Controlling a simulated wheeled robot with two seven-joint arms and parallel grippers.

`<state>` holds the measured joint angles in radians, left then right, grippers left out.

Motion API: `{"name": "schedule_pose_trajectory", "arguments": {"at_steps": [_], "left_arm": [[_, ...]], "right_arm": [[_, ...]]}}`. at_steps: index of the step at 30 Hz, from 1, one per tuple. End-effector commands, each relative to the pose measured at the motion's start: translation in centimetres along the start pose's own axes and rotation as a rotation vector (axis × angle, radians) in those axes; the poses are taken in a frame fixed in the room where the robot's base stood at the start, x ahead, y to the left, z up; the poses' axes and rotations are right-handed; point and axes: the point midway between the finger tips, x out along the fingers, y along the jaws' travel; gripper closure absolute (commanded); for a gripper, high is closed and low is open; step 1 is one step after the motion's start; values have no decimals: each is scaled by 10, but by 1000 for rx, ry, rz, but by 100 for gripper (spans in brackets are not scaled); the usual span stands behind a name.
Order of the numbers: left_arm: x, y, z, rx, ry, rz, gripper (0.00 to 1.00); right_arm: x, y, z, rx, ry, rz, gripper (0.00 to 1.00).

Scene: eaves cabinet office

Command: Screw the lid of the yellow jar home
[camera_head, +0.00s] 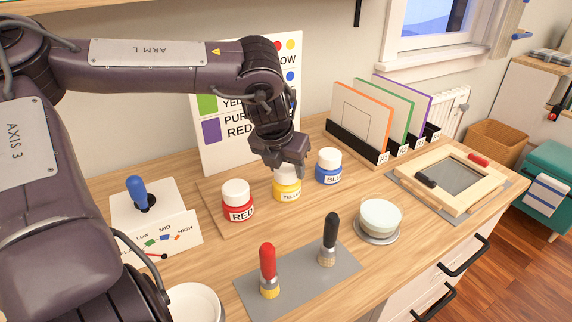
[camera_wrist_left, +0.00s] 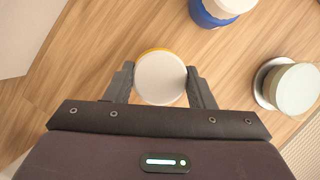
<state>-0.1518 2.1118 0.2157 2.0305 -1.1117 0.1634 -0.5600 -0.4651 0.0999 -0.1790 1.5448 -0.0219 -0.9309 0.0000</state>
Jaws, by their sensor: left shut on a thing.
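The yellow jar (camera_head: 287,192) stands on a wooden board on the desk, between the red jar and the blue jar. Its white lid (camera_wrist_left: 161,78) sits on top, with a thin yellow edge showing past it in the left wrist view. My left gripper (camera_head: 289,171) points down over the jar. Its two fingers are shut on the lid from both sides, and they also show in the left wrist view (camera_wrist_left: 160,84). The gripper partly hides the lid in the head view. The lid's thread is hidden. My right gripper is not in view.
The red jar (camera_head: 238,203) stands left of the yellow jar, the blue jar (camera_head: 328,168) close on its right. In front are a red-handled brush (camera_head: 268,265), a black-handled brush (camera_head: 329,235) and a pale green bowl (camera_head: 380,217). A blue-knobbed lever (camera_head: 138,191) stands left.

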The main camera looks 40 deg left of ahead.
Motion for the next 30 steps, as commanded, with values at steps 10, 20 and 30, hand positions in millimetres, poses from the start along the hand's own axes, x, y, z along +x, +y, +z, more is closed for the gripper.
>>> {"name": "schedule_pose_trajectory", "arguments": {"at_steps": [10, 20, 30], "left_arm": [[1, 0, 0, 0, 0, 0, 25], [0, 0, 0, 0, 0, 0, 25], [-48, 0, 1, 1, -4, -1, 25]], "right_arm": [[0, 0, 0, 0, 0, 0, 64], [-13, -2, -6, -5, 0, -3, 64], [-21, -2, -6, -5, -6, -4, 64]]}}
